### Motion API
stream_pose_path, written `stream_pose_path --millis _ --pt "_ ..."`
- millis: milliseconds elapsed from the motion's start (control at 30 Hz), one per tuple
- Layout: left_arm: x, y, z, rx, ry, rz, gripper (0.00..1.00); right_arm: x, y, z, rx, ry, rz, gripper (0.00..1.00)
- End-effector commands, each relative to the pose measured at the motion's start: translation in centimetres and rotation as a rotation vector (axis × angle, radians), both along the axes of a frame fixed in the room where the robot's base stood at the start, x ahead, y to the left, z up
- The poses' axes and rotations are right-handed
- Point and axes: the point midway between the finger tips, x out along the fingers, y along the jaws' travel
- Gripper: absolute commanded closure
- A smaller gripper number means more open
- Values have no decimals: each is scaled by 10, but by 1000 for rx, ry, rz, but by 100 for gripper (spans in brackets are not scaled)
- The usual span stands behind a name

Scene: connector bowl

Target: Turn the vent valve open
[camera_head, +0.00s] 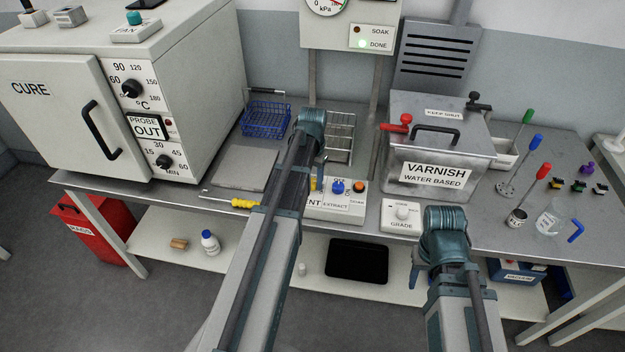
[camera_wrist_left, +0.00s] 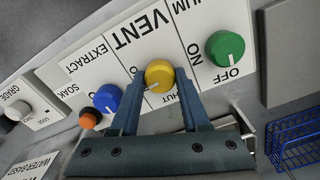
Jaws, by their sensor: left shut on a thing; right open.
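The vent valve is a yellow knob (camera_wrist_left: 159,75) under the word VENT on a white panel (camera_wrist_left: 140,33), seen in the left wrist view. A pale pointer mark shows at its lower left edge. The SHUT label is partly hidden by a finger, and the other label shows only an O. My left gripper (camera_wrist_left: 158,92) is shut on the knob, one finger on each side. In the head view a bit of yellow (camera_head: 313,184) shows beside my left arm, which covers much of the panel. My right gripper (camera_head: 429,277) is open and empty, low in front of the bench.
Beside the vent knob are a green ON/OFF knob (camera_wrist_left: 225,48), a blue EXTRACT knob (camera_wrist_left: 107,97) and an orange SOAK knob (camera_wrist_left: 90,119). A blue wire basket (camera_head: 266,119) stands behind. The varnish tank (camera_head: 440,150) and white GRADE box (camera_head: 400,217) are to the right.

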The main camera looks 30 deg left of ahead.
Motion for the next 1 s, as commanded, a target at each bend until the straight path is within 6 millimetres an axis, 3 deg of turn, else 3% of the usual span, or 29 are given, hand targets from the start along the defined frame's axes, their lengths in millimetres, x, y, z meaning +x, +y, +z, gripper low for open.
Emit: stream_pose_path --millis 800,833,1000 --pt "0 0 0 0 0 -106 100 0 0 0 0 0 0 50" --pt "0 0 0 0 0 -106 50 0 0 0 0 0 0 50" --pt "0 0 0 0 0 -105 24 0 0 0 0 0 0 50"
